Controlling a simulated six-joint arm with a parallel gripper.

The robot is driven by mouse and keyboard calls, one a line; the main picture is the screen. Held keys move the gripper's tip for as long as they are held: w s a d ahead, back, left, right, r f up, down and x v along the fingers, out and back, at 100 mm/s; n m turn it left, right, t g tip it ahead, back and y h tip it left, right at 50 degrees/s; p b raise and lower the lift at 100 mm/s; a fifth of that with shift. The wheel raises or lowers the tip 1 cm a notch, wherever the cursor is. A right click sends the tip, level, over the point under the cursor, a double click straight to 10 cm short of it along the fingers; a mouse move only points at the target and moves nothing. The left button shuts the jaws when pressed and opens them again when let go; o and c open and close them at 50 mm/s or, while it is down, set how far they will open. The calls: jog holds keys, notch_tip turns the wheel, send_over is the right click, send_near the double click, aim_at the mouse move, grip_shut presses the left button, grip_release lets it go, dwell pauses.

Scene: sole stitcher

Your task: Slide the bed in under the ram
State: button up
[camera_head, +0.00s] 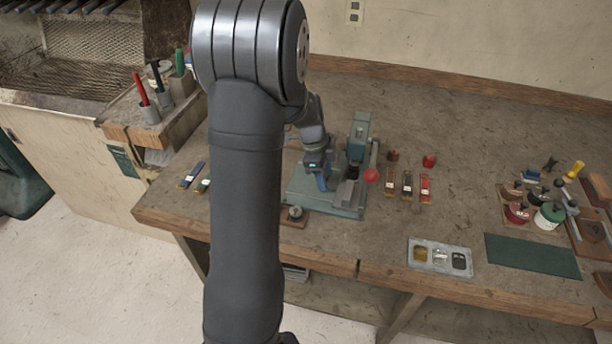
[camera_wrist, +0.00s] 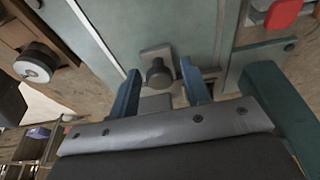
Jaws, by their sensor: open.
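The stitcher has a green base plate (camera_head: 325,201), an upright green column (camera_head: 360,128) and a lever with a red ball (camera_head: 371,175). A grey block (camera_head: 346,194), which looks like the bed, sits on the plate in front of the dark ram (camera_head: 352,173). My gripper (camera_head: 323,181) is low over the plate, left of the block. In the wrist view its blue fingers (camera_wrist: 160,88) are apart, with a dark knob (camera_wrist: 158,74) on a grey piece between and just beyond their tips. I cannot tell whether they touch it. My arm hides part of the plate's left side.
Several coloured strips (camera_head: 407,184) lie right of the stitcher. A small round-topped piece (camera_head: 295,213) stands at the plate's front left. A grey tray (camera_head: 440,257) and a green mat (camera_head: 531,256) lie at the front right. The bench between is mostly clear.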

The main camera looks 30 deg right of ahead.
jog(key=shift+r, duration=3.05)
jog(key=w+a, duration=0.8)
jog(key=shift+w+a, duration=0.25)
jog(key=shift+d, duration=0.1)
jog(key=s+d, duration=0.8)
jog(key=shift+s+d, duration=0.15)
jog(key=shift+s, duration=0.1)
